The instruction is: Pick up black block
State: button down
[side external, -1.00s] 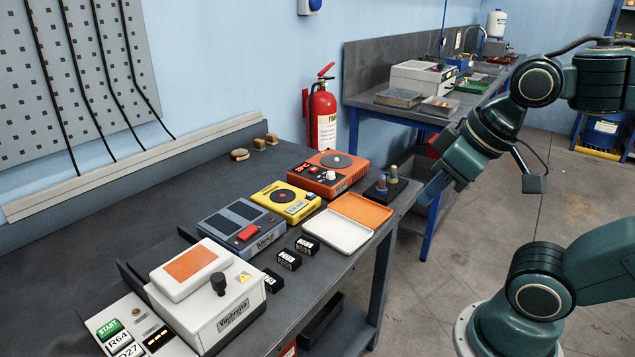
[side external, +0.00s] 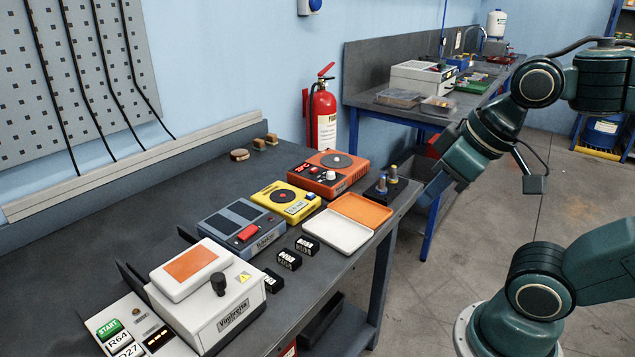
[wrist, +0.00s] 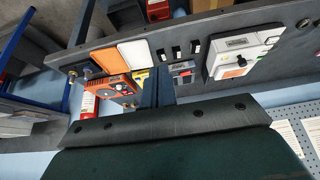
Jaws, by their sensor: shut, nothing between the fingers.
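Three small black blocks with white lettering lie in a row near the front edge of the bench. In the side view they are the far block (side external: 307,245), the middle block (side external: 289,260) and the near block (side external: 272,281). They also show in the wrist view as small dark pieces (wrist: 176,52) beyond the fingers. My gripper (side external: 430,192) hangs off the right end of the bench, well apart from the blocks. Its fingers (wrist: 157,78) are shut and empty in the wrist view.
A white and orange open case (side external: 336,232) lies right of the blocks. Behind them stand a blue-grey device (side external: 240,226), a yellow device (side external: 287,202) and an orange device (side external: 328,175). A black stand with posts (side external: 386,190) is closest to my gripper. A white machine (side external: 207,298) stands at the left.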

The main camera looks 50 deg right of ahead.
dwell(0.4)
jog(key=c, duration=0.6)
grip_release()
jog(key=shift+c, duration=0.2)
jog(key=w+m+g+y, duration=0.25)
jog(key=w+m, duration=0.65)
jog(key=w, duration=0.6)
jog(key=w+d+f+m+g+y, duration=0.2)
jog(key=w+d+f+m+g, duration=0.1)
jog(key=w+d+f+m, duration=0.4)
jog(key=w+f+m, duration=0.1)
jog(key=w+f, duration=0.2)
jog(key=w, duration=0.1)
jog(key=shift+d, duration=0.25)
jog(key=shift+s+g, duration=0.1)
jog(key=shift+g, duration=0.15)
